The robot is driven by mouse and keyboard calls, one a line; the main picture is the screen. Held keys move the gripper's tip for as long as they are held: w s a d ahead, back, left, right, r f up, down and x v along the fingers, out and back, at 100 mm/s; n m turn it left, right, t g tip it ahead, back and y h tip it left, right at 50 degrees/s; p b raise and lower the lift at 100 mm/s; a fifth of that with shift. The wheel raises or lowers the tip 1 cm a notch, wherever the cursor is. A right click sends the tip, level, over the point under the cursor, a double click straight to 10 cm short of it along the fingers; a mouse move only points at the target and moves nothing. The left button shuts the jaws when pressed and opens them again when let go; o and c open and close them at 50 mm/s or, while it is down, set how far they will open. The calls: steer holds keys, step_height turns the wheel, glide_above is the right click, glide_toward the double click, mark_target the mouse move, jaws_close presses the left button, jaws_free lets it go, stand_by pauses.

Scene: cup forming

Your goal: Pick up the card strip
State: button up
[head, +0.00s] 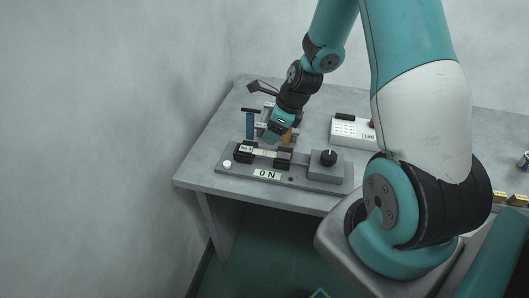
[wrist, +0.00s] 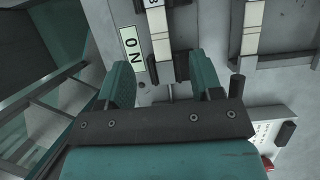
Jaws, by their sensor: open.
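A pale card strip (head: 265,153) with dark cross lines lies on the grey fixture (head: 228,155) marked ON, between black clamp blocks. It also shows in the wrist view (wrist: 160,22), where a black block hides part of it. A second similar pale strip (wrist: 252,22) lies to its right in the wrist view. My gripper (head: 272,138) is over the back of the fixture in the head view. In the wrist view my gripper (wrist: 160,66) is open, its two teal fingers apart with the first strip's line running between them. I see nothing held.
The fixture has a black knob (head: 328,157) on its right and an ON label (wrist: 132,48). A blue-handled item (head: 250,125) stands behind it. A white control box (head: 350,130) stands to the right. The front left of the table (head: 205,170) is clear.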

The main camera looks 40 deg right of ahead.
mark_target(261, 151)
steer(key=shift+p+x, duration=0.7)
steer(key=shift+x, duration=3.25)
steer(key=shift+s, duration=0.15)
steer(key=c, duration=1)
